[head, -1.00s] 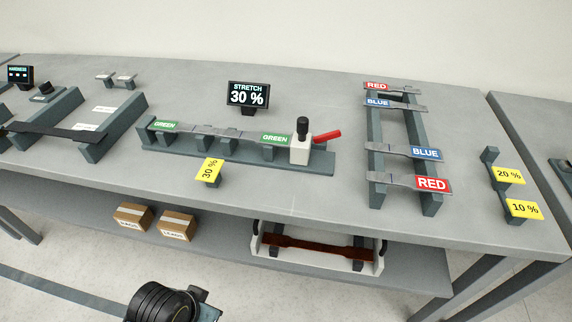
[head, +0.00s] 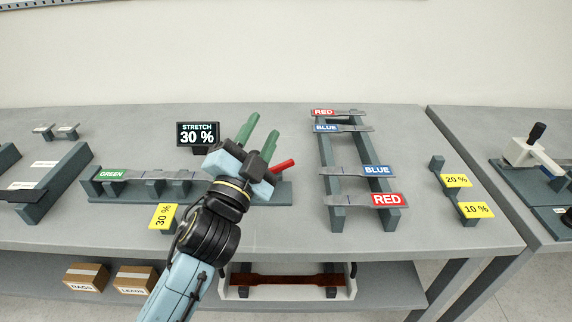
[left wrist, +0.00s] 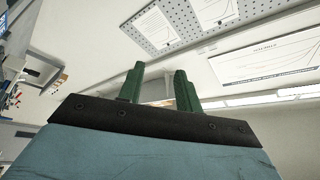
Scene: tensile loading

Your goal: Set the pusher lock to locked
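The red lever (head: 283,166), seemingly the pusher lock, sticks out to the right of my left gripper at the right end of the stretch fixture (head: 283,192). My left gripper (head: 258,138) is in front of the fixture's right part in the head view, with its green fingers pointing up and apart, nothing between them. It hides the white pusher block, its black knob and the right GREEN label. In the left wrist view the two green fingers (left wrist: 158,88) stand apart and empty. The left GREEN label (head: 112,175) shows. My right gripper is not in view.
A display (head: 198,134) reads STRETCH 30 % behind the fixture. A yellow 30 % tag (head: 163,216) stands in front. A rack (head: 328,170) with RED and BLUE strips stands to the right, then yellow 20 % and 10 % tags (head: 457,181). Bare tabletop lies between fixture and rack.

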